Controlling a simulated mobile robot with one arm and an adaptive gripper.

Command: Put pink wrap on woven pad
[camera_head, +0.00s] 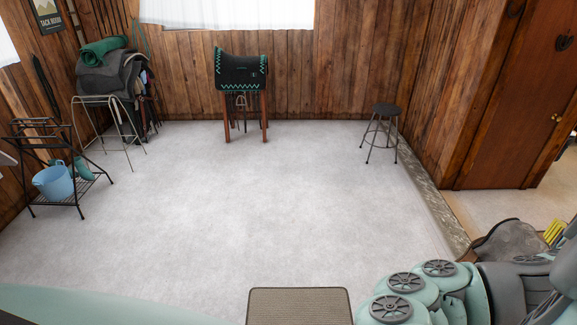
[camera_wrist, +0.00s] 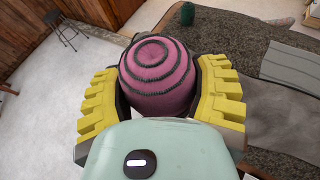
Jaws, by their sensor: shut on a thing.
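The pink wrap (camera_wrist: 158,72) is a round pink roll with dark spiral rings. It sits between the yellow fingers of my gripper (camera_wrist: 162,88) in the wrist view. The gripper is shut on it, one finger on each side. In the head view only a bit of my gripper's yellow finger (camera_head: 555,232) shows at the right edge, and the wrap is hidden. A brownish woven pad (camera_head: 298,308) with a dark border shows at the bottom middle of the head view, cut off by the frame.
In the wrist view, a dark speckled surface (camera_wrist: 262,118) lies beyond the wrap, with a grey flat cloth (camera_wrist: 292,66) and a small dark green item (camera_wrist: 187,14). A stool (camera_head: 383,112), a saddle stand (camera_head: 240,75) and a rack (camera_head: 52,170) stand around open pale floor.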

